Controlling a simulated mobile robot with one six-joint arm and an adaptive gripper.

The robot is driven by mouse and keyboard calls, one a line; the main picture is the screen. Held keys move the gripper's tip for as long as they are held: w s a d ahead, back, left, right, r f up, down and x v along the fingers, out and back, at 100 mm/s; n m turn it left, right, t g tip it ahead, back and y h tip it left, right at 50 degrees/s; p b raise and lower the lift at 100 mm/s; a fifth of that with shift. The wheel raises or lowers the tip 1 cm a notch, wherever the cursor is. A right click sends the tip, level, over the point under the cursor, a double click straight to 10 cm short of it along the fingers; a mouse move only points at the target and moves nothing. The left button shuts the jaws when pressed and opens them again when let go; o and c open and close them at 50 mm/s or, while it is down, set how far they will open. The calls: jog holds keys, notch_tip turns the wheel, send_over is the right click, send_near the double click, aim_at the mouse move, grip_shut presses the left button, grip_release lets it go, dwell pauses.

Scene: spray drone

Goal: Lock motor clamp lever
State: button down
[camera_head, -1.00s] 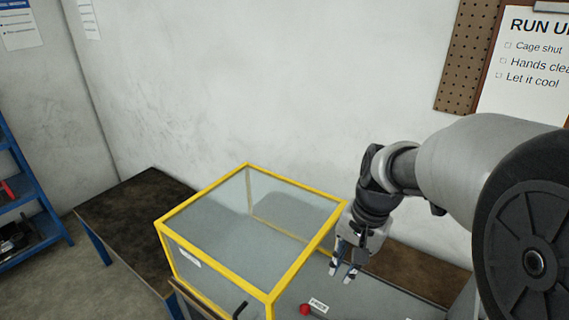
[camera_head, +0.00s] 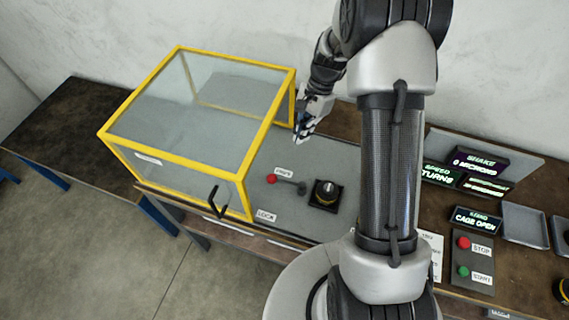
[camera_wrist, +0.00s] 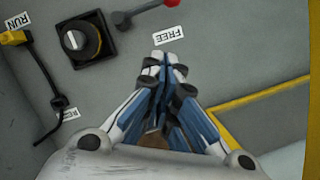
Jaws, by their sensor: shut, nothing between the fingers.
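The motor clamp lever is a dark rod with a red knob (camera_head: 271,179), lying on the grey bench plate beside the FREE label (camera_head: 283,172). The LOCK label (camera_head: 266,215) is nearer the front edge. In the wrist view the red knob (camera_wrist: 172,3) is cut by the top edge, and the FREE label (camera_wrist: 168,35) lies just beyond my fingertips. A round black motor (camera_head: 325,194) sits on a square black base; it also shows in the wrist view (camera_wrist: 82,42). My gripper (camera_head: 302,138) is shut and empty, above the plate behind the lever and apart from it.
A yellow-framed clear cage (camera_head: 187,157) with a black handle stands left of the lever. A panel with red STOP (camera_head: 464,243) and green START buttons is at the right, near lit displays (camera_head: 478,219). A yellow-ended black rod (camera_wrist: 40,75) shows by the RUN label.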

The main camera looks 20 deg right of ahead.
aim_at(285, 182)
jog(key=b+x, duration=0.2)
jog(key=x, duration=0.8)
jog(key=shift+s+a+f+b, duration=0.15)
jog(key=shift+s+a, duration=0.1)
jog(key=shift+a, duration=0.35)
jog(key=shift+s+a+f+b, duration=0.1)
jog(key=shift+s+a+b, duration=0.15)
jog(key=shift+a, duration=0.35)
jog(key=shift+s+a+f+b, duration=0.15)
jog(key=shift+s+a, duration=0.15)
jog(key=shift+a, duration=0.3)
jog(key=shift+a, duration=0.1)
jog(key=shift+s+a+n, duration=0.15)
jog(key=shift+n, duration=0.25)
